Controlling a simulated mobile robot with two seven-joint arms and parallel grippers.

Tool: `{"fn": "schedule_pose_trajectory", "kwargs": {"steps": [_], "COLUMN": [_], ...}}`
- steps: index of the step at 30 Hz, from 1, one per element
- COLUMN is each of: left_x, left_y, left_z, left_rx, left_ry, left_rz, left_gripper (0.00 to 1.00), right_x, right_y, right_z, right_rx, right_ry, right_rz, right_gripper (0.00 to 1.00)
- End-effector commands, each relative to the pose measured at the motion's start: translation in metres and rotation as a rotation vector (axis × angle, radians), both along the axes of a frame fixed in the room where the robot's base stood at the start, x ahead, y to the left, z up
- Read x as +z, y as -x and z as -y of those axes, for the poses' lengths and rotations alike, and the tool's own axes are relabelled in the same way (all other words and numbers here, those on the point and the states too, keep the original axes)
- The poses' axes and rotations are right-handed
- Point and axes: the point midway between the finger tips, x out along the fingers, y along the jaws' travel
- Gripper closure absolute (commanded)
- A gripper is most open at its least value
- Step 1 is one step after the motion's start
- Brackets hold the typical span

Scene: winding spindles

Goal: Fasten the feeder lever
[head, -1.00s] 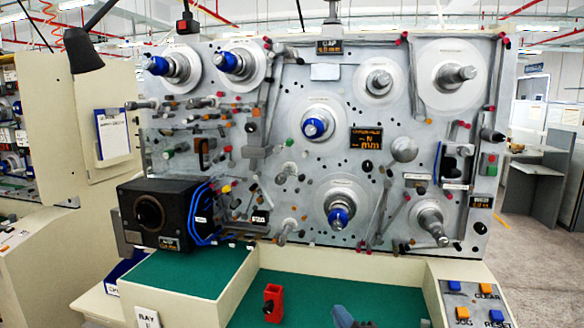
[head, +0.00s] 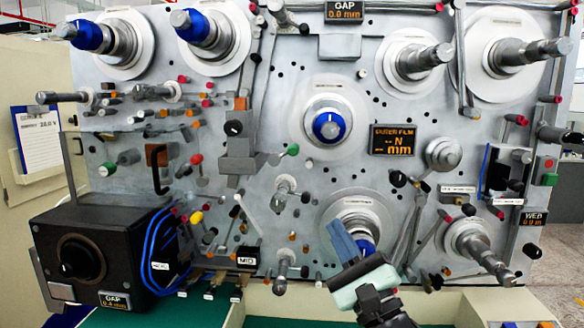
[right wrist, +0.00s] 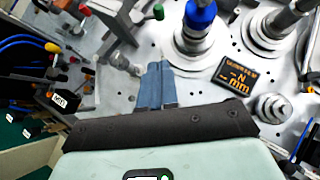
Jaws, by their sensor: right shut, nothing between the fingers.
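A grey upright panel (head: 285,85) carries spindles and several small levers with coloured knobs. I cannot tell which one is the feeder lever. A lever with a green knob (head: 292,149) sits left of the middle blue-capped spindle (head: 328,126). My left gripper is not in view.
A black box (head: 110,225) with blue cables (head: 152,245) juts out at lower left. Spindles (head: 513,55) stick out at the upper right and lower right. A green work surface (head: 130,317) lies below the panel. The space in front of the panel's middle looks free.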

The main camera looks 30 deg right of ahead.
Motion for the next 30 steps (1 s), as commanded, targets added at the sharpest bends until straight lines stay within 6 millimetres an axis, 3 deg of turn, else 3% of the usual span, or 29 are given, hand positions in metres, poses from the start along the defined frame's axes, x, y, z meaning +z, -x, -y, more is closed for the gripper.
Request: {"fn": "schedule_pose_trajectory", "kwargs": {"steps": [14, 30], "left_x": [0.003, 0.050], "left_y": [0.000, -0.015], "left_z": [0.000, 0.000], "left_rx": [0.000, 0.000], "left_ry": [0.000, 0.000], "left_rz": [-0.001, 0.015], "left_gripper": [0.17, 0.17], "right_x": [0.004, 0.067], "right_y": [-0.006, -0.087], "right_z": [0.001, -0.003], "right_rx": [-0.001, 0.001], "right_ry": [0.000, -0.001], "right_rz": [-0.001, 0.003], "right_gripper": [1.00, 1.00]}}
